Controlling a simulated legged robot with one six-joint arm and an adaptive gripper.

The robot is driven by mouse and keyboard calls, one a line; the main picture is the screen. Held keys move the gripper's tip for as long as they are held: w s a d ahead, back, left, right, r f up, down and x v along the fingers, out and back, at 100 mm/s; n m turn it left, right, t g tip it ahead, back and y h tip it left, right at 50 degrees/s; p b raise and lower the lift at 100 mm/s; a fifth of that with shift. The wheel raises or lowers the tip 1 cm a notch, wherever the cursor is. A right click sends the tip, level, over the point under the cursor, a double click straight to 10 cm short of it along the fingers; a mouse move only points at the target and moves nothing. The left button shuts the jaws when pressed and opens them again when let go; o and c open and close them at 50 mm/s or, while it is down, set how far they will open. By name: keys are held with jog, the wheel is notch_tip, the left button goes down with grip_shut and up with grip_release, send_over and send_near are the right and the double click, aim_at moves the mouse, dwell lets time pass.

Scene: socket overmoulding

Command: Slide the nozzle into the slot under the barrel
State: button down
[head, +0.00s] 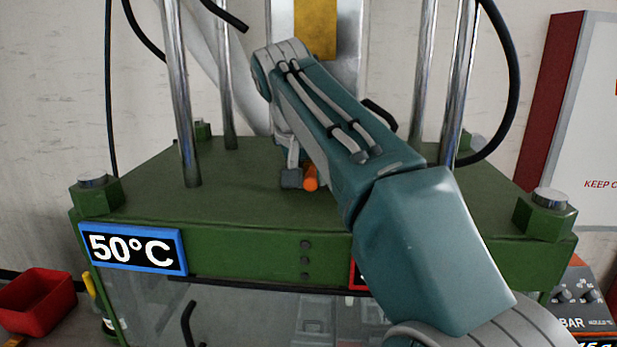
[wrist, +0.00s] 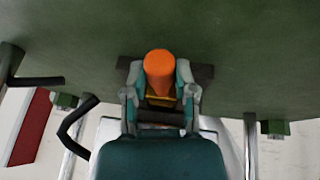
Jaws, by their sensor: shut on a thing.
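The nozzle is an orange, rounded piece (head: 311,182) that shows beside my gripper (head: 300,180), over the green press plate, in the head view. In the wrist view the nozzle (wrist: 159,68) sits between the two fingers of my gripper (wrist: 160,92), which are shut on it. The upright grey metal part with a yellow panel (head: 316,28) behind my arm is likely the barrel; my arm covers its lower part. I cannot make out the slot in either view.
The green press plate (head: 230,210) spans the middle, with shiny columns (head: 180,100) on both sides and bolts at its corners. Black hoses hang at left and right. A blue-framed 50°C sign (head: 133,249) is on its front. A red bin (head: 37,302) stands at lower left.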

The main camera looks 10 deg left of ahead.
jog(key=shift+w+a, duration=0.15)
jog(key=shift+w, duration=2.45)
jog(key=shift+c, duration=1.7)
grip_release()
jog(key=shift+s+a+r, duration=0.15)
jog(key=shift+r, duration=0.3)
jog(key=shift+s+a+r, duration=0.1)
jog(key=shift+s, duration=0.3)
jog(key=s+a, duration=0.1)
jog(key=s, duration=0.2)
jog(key=s+a, duration=0.1)
jog(key=s, duration=0.3)
jog(key=s+a, duration=0.1)
jog(key=s, duration=0.3)
jog(key=shift+a, duration=0.15)
jog(key=shift+w, duration=0.1)
jog(key=shift+c, duration=0.3)
